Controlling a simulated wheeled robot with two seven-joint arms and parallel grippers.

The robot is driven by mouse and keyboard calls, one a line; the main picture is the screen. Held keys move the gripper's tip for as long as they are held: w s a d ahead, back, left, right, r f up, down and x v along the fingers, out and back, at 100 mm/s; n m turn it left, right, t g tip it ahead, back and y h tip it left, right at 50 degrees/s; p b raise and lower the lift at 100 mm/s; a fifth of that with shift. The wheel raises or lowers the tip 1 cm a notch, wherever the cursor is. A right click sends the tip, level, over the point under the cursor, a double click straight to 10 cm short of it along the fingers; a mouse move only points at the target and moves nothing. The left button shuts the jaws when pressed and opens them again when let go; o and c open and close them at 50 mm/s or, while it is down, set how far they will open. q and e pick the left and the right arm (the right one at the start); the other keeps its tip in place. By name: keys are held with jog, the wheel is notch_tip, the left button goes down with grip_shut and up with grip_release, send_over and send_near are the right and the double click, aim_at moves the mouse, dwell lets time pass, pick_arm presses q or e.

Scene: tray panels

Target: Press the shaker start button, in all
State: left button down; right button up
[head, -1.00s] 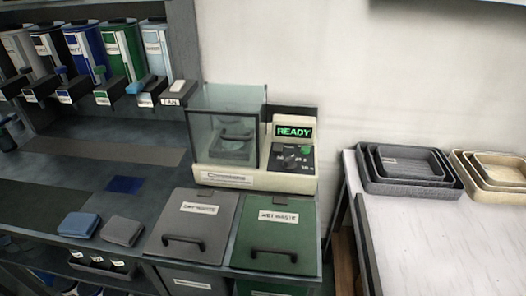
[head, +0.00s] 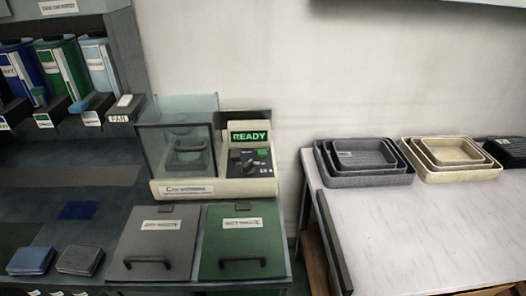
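The shaker (head: 175,190) is a cream machine on the back of the counter, left of the picture's middle. It has a clear glass chamber (head: 155,150) with a clamp inside. Its display (head: 249,137) reads READY in green. Below the display is a dark control panel (head: 250,166) with a knob and a green button (head: 262,155) at its upper right. The small details of the panel are hard to read. Neither of my grippers is in view.
A grey-lidded bin (head: 152,262) and a green-lidded bin (head: 238,245) sit in front of the shaker. Coloured dispensers (head: 62,70) stand at the left. Nested grey trays (head: 362,178) and beige trays (head: 450,170) rest on a white table (head: 420,230), whose front is clear.

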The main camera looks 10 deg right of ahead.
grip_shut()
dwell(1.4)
